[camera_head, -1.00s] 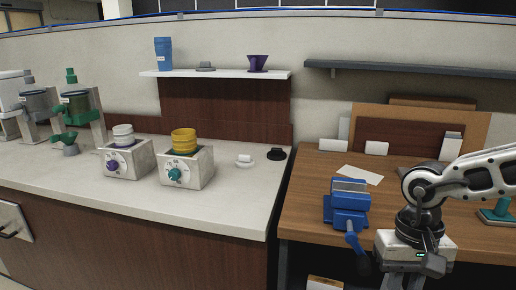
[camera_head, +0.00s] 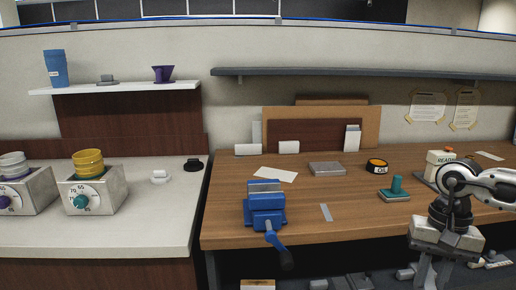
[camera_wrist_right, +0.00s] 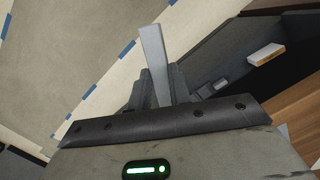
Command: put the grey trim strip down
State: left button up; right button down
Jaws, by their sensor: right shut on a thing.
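My right gripper (camera_head: 432,275) is in front of the bench's front edge at the lower right of the head view, pointing down. In the right wrist view its two dark fingers (camera_wrist_right: 160,92) are shut on a flat grey trim strip (camera_wrist_right: 153,55), which sticks out past the fingertips. I cannot make out the held strip in the head view. A flat light-grey strip (camera_head: 326,212) lies on the wooden bench (camera_head: 340,236), right of the blue vise (camera_head: 265,206). My left gripper is not in view.
The vise handle overhangs the front edge. Several items lie below the bench. Bare wood shows around the flat strip.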

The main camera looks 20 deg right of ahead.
jog(key=shift+a+f, duration=0.2)
jog(key=shift+a, duration=0.05)
jog(key=w+a+n, duration=0.3)
jog(key=a+n, duration=0.1)
jog(key=a, duration=0.8)
jog(key=w+a+f+n+h, duration=0.1)
jog(key=w+a+n, duration=0.2)
jog(key=a, duration=0.9)
jog(key=shift+w+f+n+g, duration=0.2)
jog(key=shift+n+g, duration=0.1)
jog(key=shift+n, duration=0.5)
